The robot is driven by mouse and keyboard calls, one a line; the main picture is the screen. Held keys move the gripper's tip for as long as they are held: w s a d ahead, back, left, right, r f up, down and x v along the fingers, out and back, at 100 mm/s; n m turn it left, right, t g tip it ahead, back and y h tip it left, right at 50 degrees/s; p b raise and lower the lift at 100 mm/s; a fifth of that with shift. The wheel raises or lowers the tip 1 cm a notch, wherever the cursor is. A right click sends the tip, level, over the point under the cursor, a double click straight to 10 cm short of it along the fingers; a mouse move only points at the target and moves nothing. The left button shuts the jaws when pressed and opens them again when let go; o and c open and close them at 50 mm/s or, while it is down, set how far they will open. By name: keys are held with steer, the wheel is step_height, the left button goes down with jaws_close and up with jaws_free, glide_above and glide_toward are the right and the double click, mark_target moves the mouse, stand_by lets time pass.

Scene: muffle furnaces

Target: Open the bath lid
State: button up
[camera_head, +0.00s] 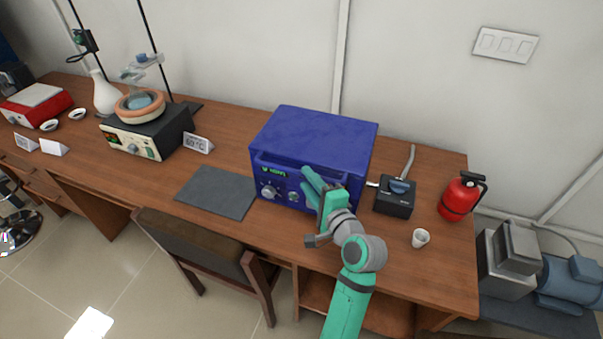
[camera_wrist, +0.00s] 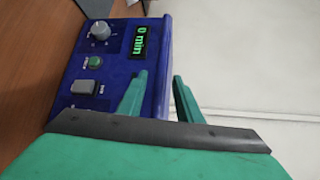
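The bath appears to be the blue box (camera_head: 315,140) on the wooden table, with its broad top flat and closed. A raised bar (camera_head: 285,163) runs along its upper front, above a green display and knobs. In the wrist view the blue front panel (camera_wrist: 95,70) shows a display reading "0 min", a knob and buttons. My gripper (camera_head: 314,180) is at the right part of the box's front. In the wrist view my gripper (camera_wrist: 160,88) has its fingers apart, one over the panel and one past the box's top edge. Contact cannot be told.
A small black device (camera_head: 395,198), a white cup (camera_head: 420,238) and a red extinguisher (camera_head: 460,198) stand right of the box. A dark mat (camera_head: 217,192) lies left of it. A heating unit with a flask stand (camera_head: 150,133) is farther left. A chair (camera_head: 200,250) stands in front.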

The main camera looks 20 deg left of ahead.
mark_target(301, 173)
steer(key=shift+x, duration=2.25)
steer(key=shift+s+a, duration=0.1)
jaws_close()
